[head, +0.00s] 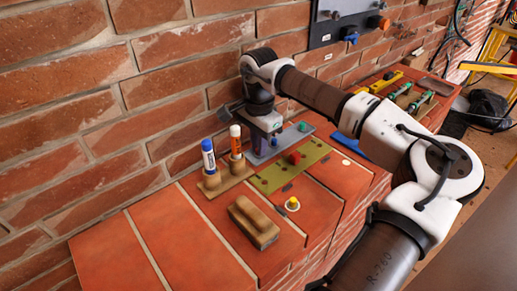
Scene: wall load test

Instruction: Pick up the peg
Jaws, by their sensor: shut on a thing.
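My gripper (264,132) points down over the grey plate on the brick ledge, close to the wall. It is shut on a small purplish-blue thing (258,143), which seems to be the peg. The fingers and arm hide much of it. I cannot tell whether its lower end touches the plate or is clear of it.
In front are an olive plate (289,168) with a red knob (295,158), a wooden-backed brush (254,222) and a yellow button (292,204). The ledge's left end is clear.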

